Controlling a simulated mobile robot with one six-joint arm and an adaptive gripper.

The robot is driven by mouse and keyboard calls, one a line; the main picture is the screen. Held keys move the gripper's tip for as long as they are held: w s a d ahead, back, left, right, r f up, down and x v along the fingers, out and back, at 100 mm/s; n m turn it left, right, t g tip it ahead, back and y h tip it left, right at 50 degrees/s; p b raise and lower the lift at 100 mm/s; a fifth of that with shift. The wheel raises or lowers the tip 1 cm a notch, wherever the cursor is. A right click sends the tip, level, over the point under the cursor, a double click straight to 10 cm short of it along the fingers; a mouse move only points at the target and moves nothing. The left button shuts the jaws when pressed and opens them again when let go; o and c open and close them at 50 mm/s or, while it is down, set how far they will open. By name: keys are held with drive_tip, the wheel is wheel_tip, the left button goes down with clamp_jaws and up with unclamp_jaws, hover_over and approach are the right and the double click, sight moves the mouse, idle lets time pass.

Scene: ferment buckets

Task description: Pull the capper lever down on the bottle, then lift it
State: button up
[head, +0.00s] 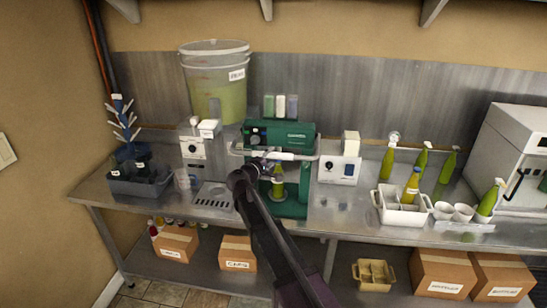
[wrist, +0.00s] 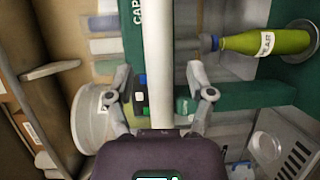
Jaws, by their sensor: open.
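The green capper (head: 303,137) stands on the steel bench in the head view. Its pale lever bar (head: 290,155) runs level across the front; in the wrist view the bar (wrist: 157,50) runs up the middle. A green bottle (head: 278,185) with a label stands upright under the capper head, and lies sideways in the wrist view (wrist: 262,42). My gripper (head: 256,168) is at the left part of the bar, in front of the capper. In the wrist view the fingers (wrist: 160,88) are open, one on each side of the bar. I cannot tell whether they touch it.
A large bucket (head: 215,85) stands behind, left of the capper. White control boxes (head: 193,153) flank it, one on each side. A white crate (head: 400,213) with a bottle and several green bottles stand to the right. A drip grate (head: 212,202) lies left of the capper base.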

drive_tip(key=shift+x, duration=0.85)
clamp_jaws()
